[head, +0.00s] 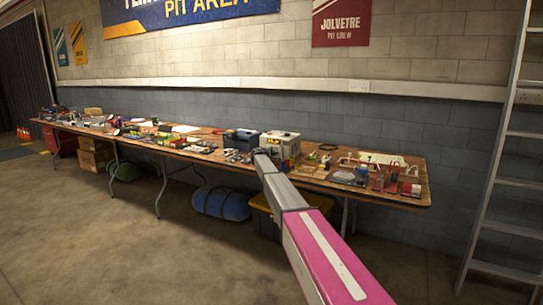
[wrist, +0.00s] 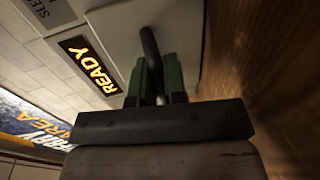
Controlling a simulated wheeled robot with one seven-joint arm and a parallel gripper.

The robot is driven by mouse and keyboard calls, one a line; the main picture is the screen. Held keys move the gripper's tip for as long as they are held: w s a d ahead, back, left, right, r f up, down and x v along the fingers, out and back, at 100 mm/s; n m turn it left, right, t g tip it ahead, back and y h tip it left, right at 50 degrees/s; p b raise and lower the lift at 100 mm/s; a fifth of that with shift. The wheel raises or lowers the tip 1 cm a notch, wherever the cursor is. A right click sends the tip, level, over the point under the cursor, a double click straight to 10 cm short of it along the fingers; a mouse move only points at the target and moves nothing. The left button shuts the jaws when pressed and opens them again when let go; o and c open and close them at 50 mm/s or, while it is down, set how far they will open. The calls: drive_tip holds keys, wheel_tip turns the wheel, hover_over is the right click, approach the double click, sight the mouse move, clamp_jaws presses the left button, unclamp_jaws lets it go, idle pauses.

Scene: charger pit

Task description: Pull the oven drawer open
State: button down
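The oven is a cream box (head: 280,146) on the long table in the head view, with my arm reaching to its front. In the wrist view its pale front (wrist: 115,30) shows close up, tilted, with a lit orange "READY" display (wrist: 91,64). A dark bar handle (wrist: 149,45) stands on this front. My gripper (wrist: 157,68) has its two green fingers on either side of the handle, close against it, and looks shut on it. The drawer's edges are not clear, and my gripper is hidden in the head view.
The wooden table (head: 415,199) carries several small items to the right of the oven. A dark blue crate (head: 242,138) stands just left of it. A ladder (head: 500,170) leans at right; the floor in front is clear.

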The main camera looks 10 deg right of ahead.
drive_tip(key=f+v, duration=0.1)
drive_tip(key=v, duration=0.3)
drive_tip(key=f+v, duration=0.1)
drive_tip(key=v, duration=0.4)
drive_tip(key=f+v, duration=0.1)
drive_tip(key=v, duration=0.4)
drive_tip(key=shift+s+a, duration=0.2)
drive_tip(key=shift+s, duration=0.2)
drive_tip(key=c, duration=1.2)
unclamp_jaws()
drive_tip(key=shift+a, duration=0.1)
drive_tip(key=v, duration=1)
drive_tip(key=shift+s+a+r, duration=0.15)
drive_tip(key=shift+s, duration=0.15)
